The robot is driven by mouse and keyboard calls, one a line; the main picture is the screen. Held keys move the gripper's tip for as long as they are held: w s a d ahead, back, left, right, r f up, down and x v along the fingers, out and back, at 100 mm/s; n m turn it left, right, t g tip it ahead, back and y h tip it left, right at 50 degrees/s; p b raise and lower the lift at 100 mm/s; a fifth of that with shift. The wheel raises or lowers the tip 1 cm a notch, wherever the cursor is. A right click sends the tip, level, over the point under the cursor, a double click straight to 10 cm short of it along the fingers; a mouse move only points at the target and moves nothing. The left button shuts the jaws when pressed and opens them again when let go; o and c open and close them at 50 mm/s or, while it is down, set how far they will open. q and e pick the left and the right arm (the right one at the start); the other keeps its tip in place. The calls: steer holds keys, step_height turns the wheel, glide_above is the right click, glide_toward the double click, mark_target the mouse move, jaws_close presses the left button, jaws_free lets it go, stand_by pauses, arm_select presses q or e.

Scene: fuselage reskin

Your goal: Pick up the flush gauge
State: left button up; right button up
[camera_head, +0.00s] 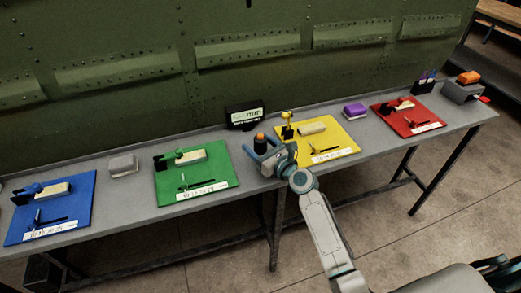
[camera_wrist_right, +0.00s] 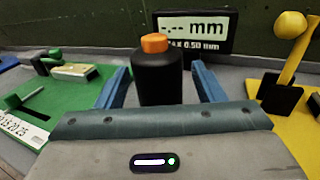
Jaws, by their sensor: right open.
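The flush gauge, which I take to be the black cylinder with an orange top (camera_head: 260,144), stands upright on the grey bench between the green and yellow mats. In the right wrist view the gauge (camera_wrist_right: 158,80) is between the blue fingers of my right gripper (camera_wrist_right: 162,68). The gripper is open, with a gap visible on each side of the gauge. The gauge's lower part is hidden behind the gripper body. In the head view my right gripper (camera_head: 265,157) reaches in from the front. My left gripper is not in view.
A black readout (camera_head: 245,117) stands behind the gauge, showing dashes and "mm". The green mat (camera_head: 171,188) and yellow mat (camera_head: 345,137), both with tools, flank it. Blue (camera_head: 80,217) and red (camera_head: 420,112) mats lie farther out. A green riveted fuselage wall (camera_head: 150,40) rises behind the bench.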

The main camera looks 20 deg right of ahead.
steer(key=shift+w+a+f, duration=0.1)
steer(key=shift+w+a, duration=0.2)
steer(key=shift+w, duration=0.3)
steer(key=shift+s+d, duration=0.1)
steer(key=shift+c, duration=1.4)
steer(key=c, duration=1)
steer(key=shift+o, duration=0.2)
